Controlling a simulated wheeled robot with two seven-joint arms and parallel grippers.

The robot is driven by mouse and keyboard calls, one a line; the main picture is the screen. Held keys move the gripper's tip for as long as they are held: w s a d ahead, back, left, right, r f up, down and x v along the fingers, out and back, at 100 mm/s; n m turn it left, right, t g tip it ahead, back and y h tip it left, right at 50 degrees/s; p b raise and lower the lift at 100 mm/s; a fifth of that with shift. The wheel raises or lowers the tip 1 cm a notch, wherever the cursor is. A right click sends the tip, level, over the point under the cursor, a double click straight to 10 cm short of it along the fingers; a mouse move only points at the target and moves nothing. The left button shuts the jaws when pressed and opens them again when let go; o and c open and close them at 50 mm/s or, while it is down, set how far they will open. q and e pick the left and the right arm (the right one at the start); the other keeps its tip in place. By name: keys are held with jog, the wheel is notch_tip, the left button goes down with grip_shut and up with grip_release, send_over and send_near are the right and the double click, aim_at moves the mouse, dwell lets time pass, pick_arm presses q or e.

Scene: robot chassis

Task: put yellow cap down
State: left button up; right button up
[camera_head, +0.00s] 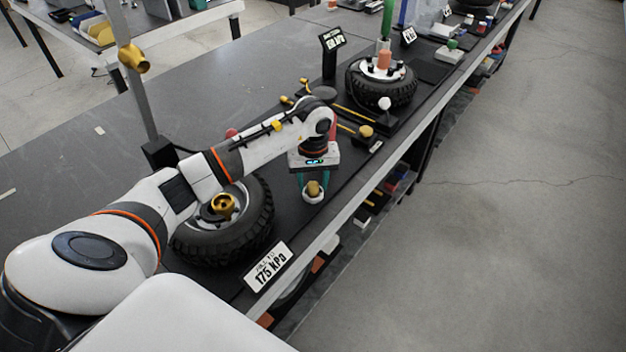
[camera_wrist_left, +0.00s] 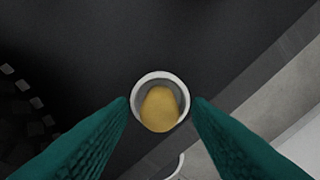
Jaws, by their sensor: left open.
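In the left wrist view the cap (camera_wrist_left: 159,110) lies inside the holder's pale ring (camera_wrist_left: 136,91), a little toward the lower side. My left gripper (camera_head: 313,181) points down over it. Its two teal fingers are apart, one on each side of the cap and holder. In the left wrist view gaps show between the cap and both fingers. My right gripper is not in view.
A "175 kPa" sign (camera_head: 268,267) stands at the front edge. A second tyre (camera_head: 392,94), a black sign (camera_head: 331,42) and several small parts lie farther back. The table's edge runs close on the right.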

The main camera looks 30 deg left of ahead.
aim_at(313, 185)
pick_arm(q)
jog(key=shift+r, duration=0.5)
notch_tip(313, 185, up, 12)
jog(key=b, duration=0.1)
jog(key=shift+f+b, duration=0.25)
jog(key=shift+b, duration=0.15)
jog(key=shift+f, duration=0.1)
